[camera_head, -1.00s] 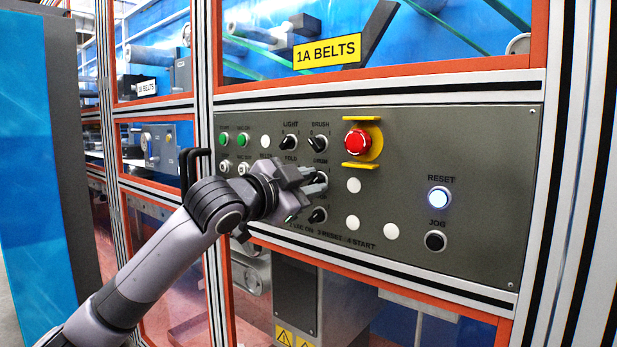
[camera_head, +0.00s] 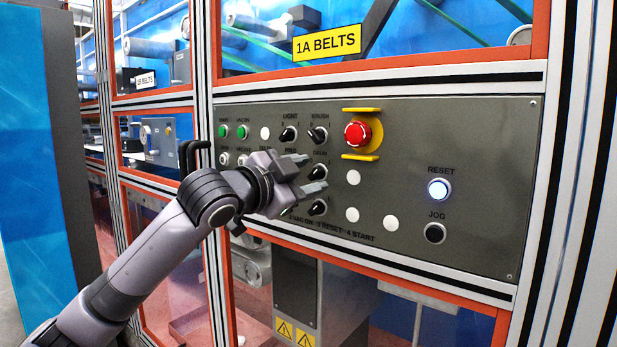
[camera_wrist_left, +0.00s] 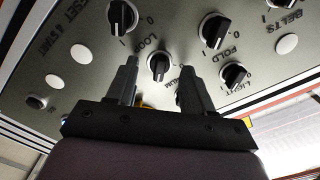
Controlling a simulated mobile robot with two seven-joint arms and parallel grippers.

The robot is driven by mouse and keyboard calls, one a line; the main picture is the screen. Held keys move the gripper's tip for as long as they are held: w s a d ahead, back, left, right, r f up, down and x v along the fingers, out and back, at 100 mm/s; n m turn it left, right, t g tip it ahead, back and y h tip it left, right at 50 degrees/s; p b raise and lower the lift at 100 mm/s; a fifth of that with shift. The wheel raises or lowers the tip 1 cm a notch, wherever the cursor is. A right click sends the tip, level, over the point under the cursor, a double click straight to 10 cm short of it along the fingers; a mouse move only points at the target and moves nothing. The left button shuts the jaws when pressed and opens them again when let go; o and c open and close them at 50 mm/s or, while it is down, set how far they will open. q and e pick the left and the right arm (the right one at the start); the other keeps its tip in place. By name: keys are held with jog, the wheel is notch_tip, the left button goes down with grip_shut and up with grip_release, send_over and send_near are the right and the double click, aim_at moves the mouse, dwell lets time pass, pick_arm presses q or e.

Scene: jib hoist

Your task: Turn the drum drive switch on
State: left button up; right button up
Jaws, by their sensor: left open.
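The drum drive switch (camera_head: 318,173) is a black rotary knob on the grey control panel, in the second row below the brush knob. In the left wrist view a black knob, apparently the same one (camera_wrist_left: 159,66), shows between my fingers. Its small label is hard to read and I cannot tell its exact setting. My left gripper (camera_head: 312,172) is open, with one fingertip to the upper left of the knob and the other below it. It also shows in the left wrist view (camera_wrist_left: 157,78). I cannot tell whether the fingers touch the knob. My right gripper is out of view.
The light knob (camera_head: 289,135), brush knob (camera_head: 318,135) and a lower knob (camera_head: 317,207) sit close by. A red emergency stop (camera_head: 357,134) with yellow guards is at the upper right. A lit reset button (camera_head: 439,190) and black jog button (camera_head: 435,233) are farther right.

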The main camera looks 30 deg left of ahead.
pick_arm(q)
jog(key=s+b, duration=0.1)
jog(key=s, duration=0.5)
jog(key=shift+a, duration=0.2)
jog(key=shift+s, duration=0.1)
